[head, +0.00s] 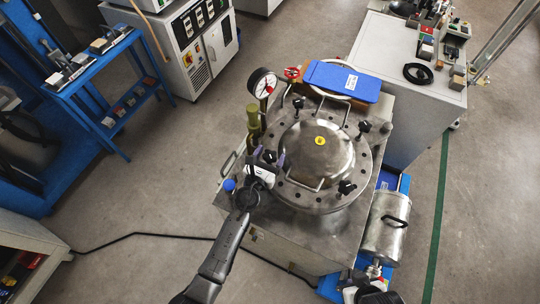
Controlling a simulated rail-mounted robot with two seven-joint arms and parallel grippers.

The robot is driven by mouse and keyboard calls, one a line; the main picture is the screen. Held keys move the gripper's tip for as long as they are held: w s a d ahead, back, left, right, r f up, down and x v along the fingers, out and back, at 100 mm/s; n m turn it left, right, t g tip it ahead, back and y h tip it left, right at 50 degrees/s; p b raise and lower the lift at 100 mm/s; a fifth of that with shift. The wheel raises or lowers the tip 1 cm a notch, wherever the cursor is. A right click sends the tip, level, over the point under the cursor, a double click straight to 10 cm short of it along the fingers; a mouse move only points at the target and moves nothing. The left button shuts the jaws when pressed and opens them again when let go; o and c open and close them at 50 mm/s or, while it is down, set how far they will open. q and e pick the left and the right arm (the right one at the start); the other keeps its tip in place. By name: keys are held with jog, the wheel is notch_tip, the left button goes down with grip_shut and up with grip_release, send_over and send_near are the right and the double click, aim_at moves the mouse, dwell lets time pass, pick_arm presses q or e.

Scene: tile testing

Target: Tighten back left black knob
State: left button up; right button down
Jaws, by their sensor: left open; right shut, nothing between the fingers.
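A steel round vessel lid (318,150) with a bolted flange carries black knobs around its rim. One knob (298,103) is at the back left, one (364,127) at the back right, one (346,187) at the front right. A fourth knob (269,155) is at the left of the flange. My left gripper (268,158) is open, its fingertips on either side of this left knob; contact cannot be told. My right gripper (373,284) is shut and empty, low at the bottom edge beside the steel cylinder, partly cut off.
A pressure gauge (262,83), a red valve wheel (292,73) and a brass-coloured fitting (253,118) stand behind the left knob. A blue clipboard (343,80) lies at the back. A steel cylinder (385,226) with a handle is at the right.

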pick_arm(q)
jog(key=shift+c, duration=0.2)
